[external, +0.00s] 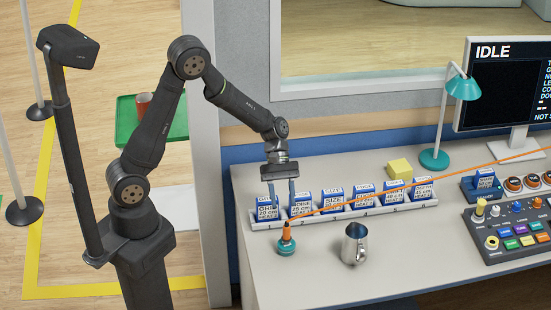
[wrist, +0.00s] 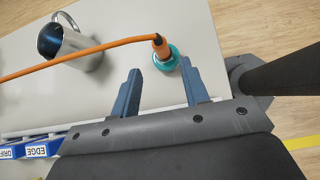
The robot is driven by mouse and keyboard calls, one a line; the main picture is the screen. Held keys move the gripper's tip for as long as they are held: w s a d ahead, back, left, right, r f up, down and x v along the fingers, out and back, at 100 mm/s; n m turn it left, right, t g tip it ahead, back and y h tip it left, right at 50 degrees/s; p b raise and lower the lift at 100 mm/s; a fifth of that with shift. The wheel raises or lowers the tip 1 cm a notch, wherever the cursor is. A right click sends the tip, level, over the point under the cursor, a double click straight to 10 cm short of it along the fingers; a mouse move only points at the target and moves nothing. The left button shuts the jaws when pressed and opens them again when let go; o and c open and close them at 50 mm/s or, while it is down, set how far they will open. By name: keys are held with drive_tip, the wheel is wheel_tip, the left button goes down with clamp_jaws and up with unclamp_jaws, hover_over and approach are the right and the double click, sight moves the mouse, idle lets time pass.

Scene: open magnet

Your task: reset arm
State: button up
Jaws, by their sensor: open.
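My gripper (external: 281,193) is open and empty, pointing down over the left end of the white rack, near the two leftmost blue-and-white labelled blocks. In the wrist view, its two blue fingers (wrist: 158,92) are spread apart with bare desk between them. My arm is bent at the elbow and reaches from its base over the desk. An orange plug on a teal base (external: 287,239) stands on the desk in front of the rack. It also shows just beyond the fingertips in the wrist view (wrist: 166,56), apart from them.
The rack (external: 345,212) holds several labelled blocks. A metal mug (external: 355,243) stands in front of it. An orange cable (external: 420,178) crosses the desk from the plug to the right. A yellow block (external: 399,168), teal lamp (external: 434,158), control panel (external: 515,235) and IDLE monitor (external: 500,90) stand farther right.

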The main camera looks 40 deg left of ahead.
sight(287, 222)
drive_tip(key=x, duration=1)
drive_tip(key=shift+f, duration=0.3)
wheel_tip(287, 222, up, 3)
drive_tip(key=shift+a+f, duration=0.1)
drive_tip(key=shift+r, duration=0.75)
